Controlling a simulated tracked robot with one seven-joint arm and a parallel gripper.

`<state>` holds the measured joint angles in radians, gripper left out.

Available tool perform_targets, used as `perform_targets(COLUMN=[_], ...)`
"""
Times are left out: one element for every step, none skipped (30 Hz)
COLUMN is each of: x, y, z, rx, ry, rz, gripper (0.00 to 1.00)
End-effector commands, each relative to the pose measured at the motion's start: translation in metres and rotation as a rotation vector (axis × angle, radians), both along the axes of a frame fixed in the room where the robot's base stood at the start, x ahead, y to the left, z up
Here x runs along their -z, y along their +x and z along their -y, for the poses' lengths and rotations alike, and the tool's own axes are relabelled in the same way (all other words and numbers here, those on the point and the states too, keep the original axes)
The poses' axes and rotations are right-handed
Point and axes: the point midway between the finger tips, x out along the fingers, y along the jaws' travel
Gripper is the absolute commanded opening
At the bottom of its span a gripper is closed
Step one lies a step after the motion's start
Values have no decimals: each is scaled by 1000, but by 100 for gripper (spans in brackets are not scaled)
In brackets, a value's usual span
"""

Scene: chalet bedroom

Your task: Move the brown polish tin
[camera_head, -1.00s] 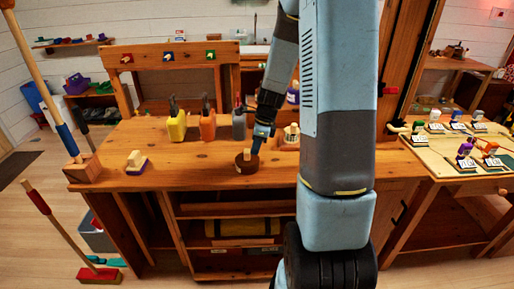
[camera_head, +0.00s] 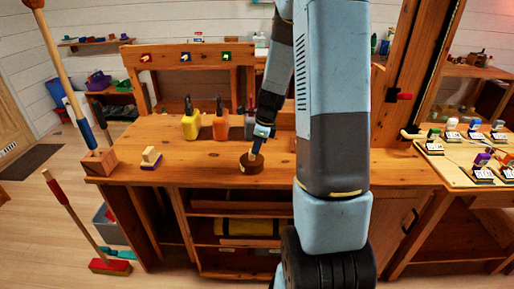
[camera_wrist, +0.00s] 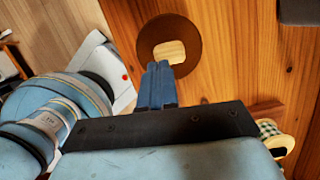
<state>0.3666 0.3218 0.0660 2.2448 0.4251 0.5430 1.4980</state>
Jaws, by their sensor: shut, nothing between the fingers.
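The brown polish tin (camera_head: 252,163) is a low, round, dark brown thing with a pale piece on its top. It rests on the wooden workbench (camera_head: 205,165), near the front edge. The wrist view shows the tin (camera_wrist: 191,53) from above, just beyond my fingertips. My gripper (camera_head: 256,150) is shut and empty, pointing down at the tin's top. In the wrist view its blue fingers (camera_wrist: 158,70) are together and overlap the tin's lower edge. I cannot tell whether they touch it.
Yellow (camera_head: 190,124), orange (camera_head: 220,124) and grey (camera_head: 250,126) bottles stand behind the tin. A pale block on a purple base (camera_head: 151,158) sits to the left. My arm hides the bench's right part.

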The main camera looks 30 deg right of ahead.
Motion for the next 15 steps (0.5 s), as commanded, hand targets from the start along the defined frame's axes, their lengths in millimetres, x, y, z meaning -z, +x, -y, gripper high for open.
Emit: perform_targets(x=[1,2,2,2,2,2,2,-1,-11,-17,-23,-31,-37,-42,-50], y=[-3,-5,-7,-8,-10,-13,-15,-16,-16,-16,-17,-18,-19,-19,-21], z=[4,7,11,15,19,25,29,32,32,33,34,35,37,38,39], rx=[3,4,4,4,4,3,3,0,-3,-2,-2,-3,-3,-3,-3], ry=[1,1,0,0,0,-2,-1,-2,-2,-3,-3,-3,-3,-4,-3], rz=[-4,-5,-4,-4,-4,-3,-3,-1,2,3,2,4,4,3,3], gripper=[0,0,0,0,0,0,0,0,0,0,0,0,0,0,0])
